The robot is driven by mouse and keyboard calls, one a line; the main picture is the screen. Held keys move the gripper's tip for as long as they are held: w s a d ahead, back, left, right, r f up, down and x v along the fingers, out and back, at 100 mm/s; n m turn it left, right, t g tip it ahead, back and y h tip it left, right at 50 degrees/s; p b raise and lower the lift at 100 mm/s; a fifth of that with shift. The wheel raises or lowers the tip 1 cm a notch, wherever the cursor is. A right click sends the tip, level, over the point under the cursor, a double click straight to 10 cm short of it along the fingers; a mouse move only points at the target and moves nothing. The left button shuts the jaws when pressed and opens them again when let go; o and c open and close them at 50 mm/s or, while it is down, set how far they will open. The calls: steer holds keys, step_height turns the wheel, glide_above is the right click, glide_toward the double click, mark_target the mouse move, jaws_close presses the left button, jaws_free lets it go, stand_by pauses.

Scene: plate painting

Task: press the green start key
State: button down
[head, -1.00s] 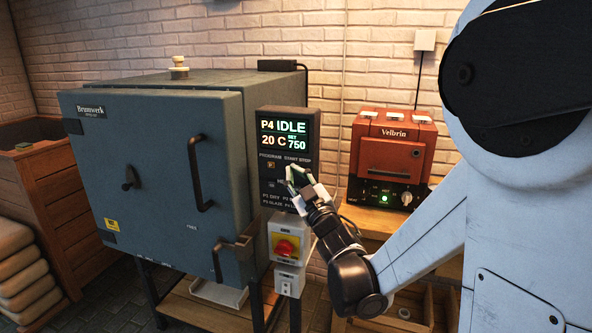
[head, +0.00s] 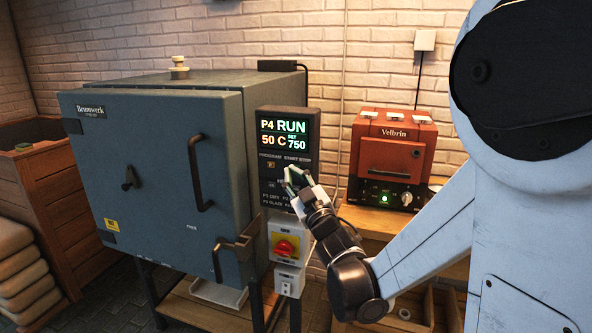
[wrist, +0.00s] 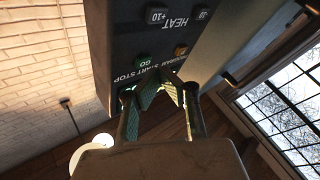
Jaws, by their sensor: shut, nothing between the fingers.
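The control panel (head: 266,190) on the kiln's right side has a lit display (head: 284,135) reading P4 RUN, 50 C, set 750. In the wrist view the panel is upside down. A green key marked GO (wrist: 142,61) shows there by the START label, with an orange key (wrist: 180,50) beside it. My gripper (head: 292,178) is shut and empty in front of the panel, just below the START STOP lettering. In the wrist view its fingertips (wrist: 158,80) are close to the green key; I cannot tell whether they touch it. In the head view my gripper hides the green key.
The blue-grey kiln (head: 155,180) stands left of the panel, its door shut. A red and yellow switch (head: 286,246) is below the panel. A red Velbrin unit (head: 394,150) with a green light stands on a wooden bench to the right.

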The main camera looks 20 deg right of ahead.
steer(key=shift+s+a, duration=0.15)
steer(key=shift+s+a, duration=0.7)
steer(key=shift+s, duration=0.3)
steer(key=shift+s+a, duration=0.7)
steer(key=shift+s, duration=0.25)
steer(key=s+f+m+g+h, duration=0.1)
steer(key=s+f+g, duration=0.3)
steer(key=s, duration=0.5)
steer(key=s+f+m+g, duration=0.3)
steer(key=s+g, duration=0.2)
steer(key=s, duration=0.4)
steer(key=s+d+f+m+g+h, duration=0.1)
steer(key=s+f+g, duration=0.3)
steer(key=s, duration=0.5)
steer(key=shift+f+m+g+h, duration=0.35)
steer(key=shift+m+g, duration=0.25)
steer(key=shift+m, duration=0.3)
steer(key=shift+w, duration=0.1)
